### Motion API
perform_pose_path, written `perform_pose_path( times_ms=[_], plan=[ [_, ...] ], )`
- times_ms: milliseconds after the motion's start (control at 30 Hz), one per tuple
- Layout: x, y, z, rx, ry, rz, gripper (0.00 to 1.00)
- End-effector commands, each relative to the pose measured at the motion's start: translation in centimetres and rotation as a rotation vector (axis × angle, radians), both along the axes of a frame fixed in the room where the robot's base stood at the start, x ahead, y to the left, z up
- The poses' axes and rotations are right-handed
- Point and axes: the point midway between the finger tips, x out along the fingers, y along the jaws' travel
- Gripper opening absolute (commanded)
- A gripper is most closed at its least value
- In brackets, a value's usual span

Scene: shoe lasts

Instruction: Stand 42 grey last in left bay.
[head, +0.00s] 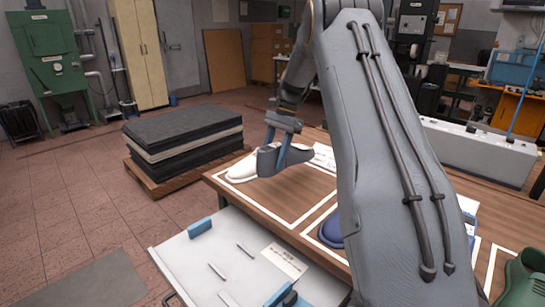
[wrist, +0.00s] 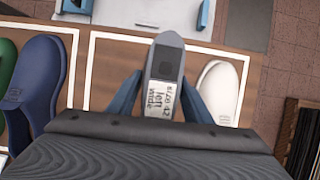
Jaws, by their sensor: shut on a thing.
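My gripper (head: 284,146) is shut on a grey last (head: 267,161) above the wooden table. In the wrist view the grey last (wrist: 167,60) sits between the blue fingers of my gripper (wrist: 162,92). Its label reads size 42, left, wide. Under it is a white-outlined bay (wrist: 108,70) with bare wood showing. A white last (head: 242,168) lies beside it and also shows to its right in the wrist view (wrist: 219,92). I cannot tell how high the grey last is above the table.
A blue last (wrist: 38,88) and a green last (wrist: 7,65) lie to the left in the wrist view. A pale tray (head: 190,262) with blue pieces stands at the table's front. A pallet with dark sheets (head: 185,140) stands behind left. My arm hides part of the table.

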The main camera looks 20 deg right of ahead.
Motion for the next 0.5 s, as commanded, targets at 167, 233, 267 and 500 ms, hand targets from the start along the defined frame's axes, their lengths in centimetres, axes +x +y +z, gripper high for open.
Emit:
perform_pose_path(
  times_ms=[167,233,267,500],
  plan=[
    [0.1,0.0,-1.3,-0.001,-0.001,0.000,0.01],
    [0.1,0.0,-1.6,0.000,-0.002,0.000,0.01],
    [0.1,0.0,-1.6,-0.001,-0.003,0.000,0.01],
    [0.0,0.0,-2.2,-0.002,-0.003,0.001,0.01]
  ],
)
